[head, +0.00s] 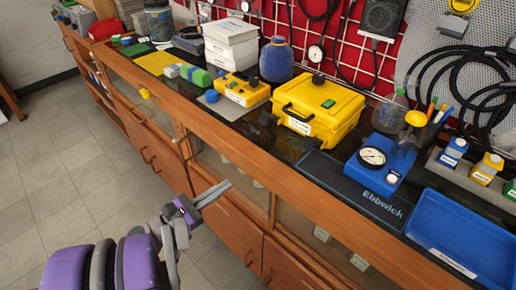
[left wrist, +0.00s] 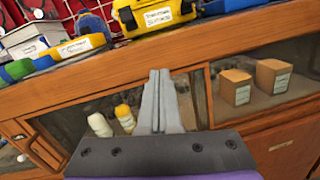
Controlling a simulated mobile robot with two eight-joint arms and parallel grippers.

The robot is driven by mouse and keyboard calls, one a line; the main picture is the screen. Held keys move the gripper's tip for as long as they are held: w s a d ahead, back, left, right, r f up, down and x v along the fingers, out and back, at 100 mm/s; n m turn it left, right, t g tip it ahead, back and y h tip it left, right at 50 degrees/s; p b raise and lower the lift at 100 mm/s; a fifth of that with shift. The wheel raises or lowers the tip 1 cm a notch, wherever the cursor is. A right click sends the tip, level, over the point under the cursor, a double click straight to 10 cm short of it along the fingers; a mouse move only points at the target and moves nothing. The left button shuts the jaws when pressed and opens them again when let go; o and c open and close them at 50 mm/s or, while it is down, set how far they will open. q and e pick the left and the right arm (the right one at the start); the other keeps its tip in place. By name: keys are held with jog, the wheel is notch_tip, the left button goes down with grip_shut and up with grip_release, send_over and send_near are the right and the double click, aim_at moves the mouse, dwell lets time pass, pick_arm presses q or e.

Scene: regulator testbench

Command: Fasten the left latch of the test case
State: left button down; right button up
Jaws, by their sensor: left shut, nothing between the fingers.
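The yellow test case (head: 322,108) stands on the dark bench top with its lid down, a black handle and a white label on its front. Its lower front also shows at the top of the left wrist view (left wrist: 158,18). The state of its left latch is too small to tell. My left gripper (head: 226,186) is shut and empty, in front of the cabinet and below the bench top, apart from the case. Its fingers (left wrist: 158,75) lie together in the left wrist view. My right gripper is not in view.
The bench's wooden front edge (head: 240,134) lies between my left gripper and the case. A yellow device (head: 243,90) and a blue jar (head: 276,60) stand left of the case. A blue gauge unit (head: 376,165) and blue tray (head: 465,235) stand right.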

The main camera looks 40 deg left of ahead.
aim_at(254, 141)
pick_arm(q)
jog(key=s+a+n+t, duration=0.1)
jog(key=s+a+r+n+y, duration=0.1)
jog(key=s+a+n+t+b, duration=0.1)
jog(key=a, duration=0.1)
jog(key=shift+r+t+y, duration=0.2)
jog(key=shift+t+y, duration=0.1)
jog(key=shift+y, duration=0.1)
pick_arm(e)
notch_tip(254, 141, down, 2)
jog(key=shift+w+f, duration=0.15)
pick_arm(q)
jog(key=shift+w, duration=0.1)
jog(key=b+x, duration=0.1)
jog(key=x, duration=1.9)
jog(key=shift+f, duration=0.1)
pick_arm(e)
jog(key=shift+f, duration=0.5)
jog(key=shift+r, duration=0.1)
